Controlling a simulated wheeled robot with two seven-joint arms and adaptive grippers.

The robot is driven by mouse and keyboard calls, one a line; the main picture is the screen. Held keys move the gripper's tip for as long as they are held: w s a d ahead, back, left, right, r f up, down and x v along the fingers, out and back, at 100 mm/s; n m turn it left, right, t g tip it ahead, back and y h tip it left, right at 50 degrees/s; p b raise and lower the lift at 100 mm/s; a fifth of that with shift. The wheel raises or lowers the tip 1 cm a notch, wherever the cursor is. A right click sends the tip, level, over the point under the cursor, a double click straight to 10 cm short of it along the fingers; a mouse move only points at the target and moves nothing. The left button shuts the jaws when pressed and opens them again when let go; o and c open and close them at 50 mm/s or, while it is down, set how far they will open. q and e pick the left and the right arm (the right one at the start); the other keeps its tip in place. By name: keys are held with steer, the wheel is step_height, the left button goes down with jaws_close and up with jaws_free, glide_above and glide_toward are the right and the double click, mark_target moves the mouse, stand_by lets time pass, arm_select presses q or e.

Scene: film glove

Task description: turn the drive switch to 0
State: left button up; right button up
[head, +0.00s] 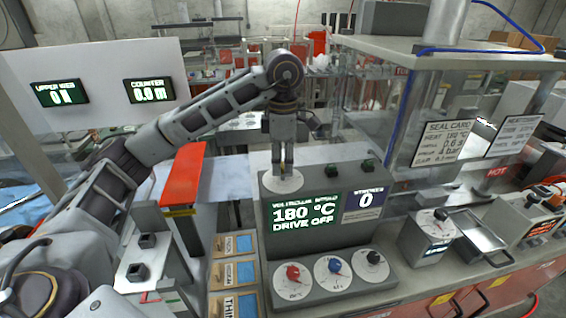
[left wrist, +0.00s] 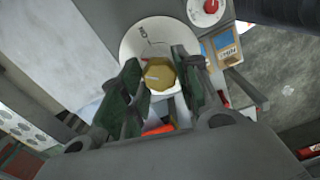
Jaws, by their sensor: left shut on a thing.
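The drive switch is a brass-yellow faceted knob (left wrist: 159,74) on a white round dial plate (left wrist: 145,32) with small dark marks. In the head view the plate (head: 271,185) lies on top of the grey control box (head: 268,222). My left gripper (head: 283,174) points straight down over the plate. In the left wrist view its green-padded fingers (left wrist: 160,86) are on both sides of the knob, shut on it. The fingers hide most of the knob in the head view. The box display (head: 305,214) reads 180 °C and DRIVE OFF. My right gripper is not in view.
Red, blue and black dials (head: 333,270) sit on the sloped front panel. Two dark buttons (head: 367,163) stand on the box top, right of the gripper. A strokes display (head: 364,202) reads 0. A glass-sided cabinet (head: 440,95) stands to the right.

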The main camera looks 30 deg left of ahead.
mark_target(283, 164)
arm_select(q)
steer(key=n, duration=0.3)
steer(key=shift+n, duration=2.2)
steer(key=o, duration=1)
steer(key=shift+r, duration=0.2)
steer(key=shift+r, duration=5.8)
